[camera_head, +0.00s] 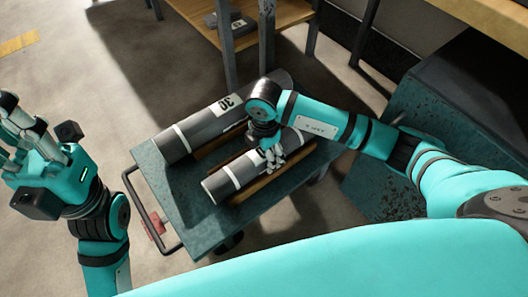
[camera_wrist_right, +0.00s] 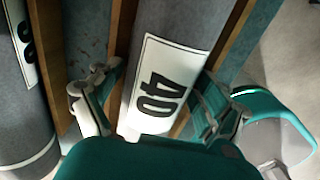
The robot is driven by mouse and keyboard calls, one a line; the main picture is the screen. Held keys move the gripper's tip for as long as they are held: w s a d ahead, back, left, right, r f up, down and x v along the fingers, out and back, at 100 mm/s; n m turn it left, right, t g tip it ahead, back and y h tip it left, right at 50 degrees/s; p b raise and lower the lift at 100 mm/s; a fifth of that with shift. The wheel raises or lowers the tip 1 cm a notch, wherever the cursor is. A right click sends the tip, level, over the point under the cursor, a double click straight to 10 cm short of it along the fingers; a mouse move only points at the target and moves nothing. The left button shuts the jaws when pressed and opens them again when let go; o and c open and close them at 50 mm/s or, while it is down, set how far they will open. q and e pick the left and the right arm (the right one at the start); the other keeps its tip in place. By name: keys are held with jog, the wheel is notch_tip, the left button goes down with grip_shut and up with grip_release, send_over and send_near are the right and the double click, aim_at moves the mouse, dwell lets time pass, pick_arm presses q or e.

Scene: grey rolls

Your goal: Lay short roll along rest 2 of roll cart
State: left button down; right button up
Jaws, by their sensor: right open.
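The short grey roll (camera_head: 222,184), with white bands, lies on the teal roll cart (camera_head: 181,199), between two wooden strips (camera_head: 270,187). In the right wrist view the roll (camera_wrist_right: 182,18) bears a "40" label, with a wooden strip along each side. My right gripper (camera_head: 272,160) is over the roll's middle. It is open, and its fingers (camera_wrist_right: 150,100) stand on both sides of the roll; I cannot tell whether they touch it. My left gripper (camera_head: 22,128) is raised at the far left, open and empty, away from the cart.
A longer grey roll (camera_head: 200,128) labelled "30" lies behind, parallel to the short roll. The cart's handle (camera_head: 152,222) is at its left end. A wooden shelf (camera_head: 262,14) stands behind the cart, and a dark teal cabinet (camera_head: 440,90) is at right. Floor left of the cart is clear.

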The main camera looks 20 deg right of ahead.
notch_tip(320, 180, up, 12)
dwell(0.5)
dwell(0.5)
